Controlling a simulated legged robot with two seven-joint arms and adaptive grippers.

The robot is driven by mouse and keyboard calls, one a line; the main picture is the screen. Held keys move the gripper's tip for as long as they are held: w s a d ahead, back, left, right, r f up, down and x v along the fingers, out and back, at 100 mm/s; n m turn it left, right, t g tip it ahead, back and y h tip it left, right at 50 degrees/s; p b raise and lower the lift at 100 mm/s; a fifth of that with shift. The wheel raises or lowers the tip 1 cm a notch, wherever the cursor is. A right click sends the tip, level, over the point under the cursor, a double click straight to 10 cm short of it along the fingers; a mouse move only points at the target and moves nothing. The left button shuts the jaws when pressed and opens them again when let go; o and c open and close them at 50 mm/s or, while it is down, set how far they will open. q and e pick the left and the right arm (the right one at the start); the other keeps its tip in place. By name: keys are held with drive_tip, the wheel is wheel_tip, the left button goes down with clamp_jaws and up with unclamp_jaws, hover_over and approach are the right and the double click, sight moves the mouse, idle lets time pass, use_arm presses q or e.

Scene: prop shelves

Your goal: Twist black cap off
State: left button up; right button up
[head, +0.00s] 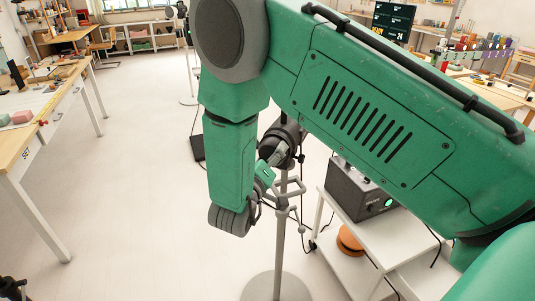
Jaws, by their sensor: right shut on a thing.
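A black, rounded device (290,134) sits at the top of a grey stand, partly hidden behind my right arm. My green right arm comes in from the right, bends at the top and reaches down. Its small gripper (272,155) points up and to the right from the wrist and is shut at the near face of the black device. The black cap cannot be told apart from the device, and the fingertips are small and partly hidden. My left gripper is not clearly in view.
The stand's round base (276,287) rests on the pale floor. A white cart (385,240) on the right carries a dark box (357,193) with a green light; an orange spool (350,239) sits lower. A workbench (35,135) stands left.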

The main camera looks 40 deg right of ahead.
drive_tip(key=shift+d+r+n+p, duration=0.3)
drive_tip(key=shift+n+p, duration=0.5)
drive_tip(key=shift+p, duration=0.05)
drive_tip(key=shift+n+p, duration=0.4)
drive_tip(key=shift+n, duration=0.3)
drive_tip(key=shift+r+n+p, duration=0.15)
drive_tip(key=shift+n+p, duration=0.7)
drive_tip(key=shift+n, duration=0.65)
drive_tip(key=shift+w+n, duration=0.1)
drive_tip(key=shift+n, duration=1.4)
drive_tip(key=shift+s+a+f, duration=0.2)
drive_tip(key=shift+a+f, duration=0.05)
drive_tip(key=shift+a, duration=0.25)
drive_tip(key=shift+s+a, duration=0.1)
drive_tip(key=shift+a, duration=0.15)
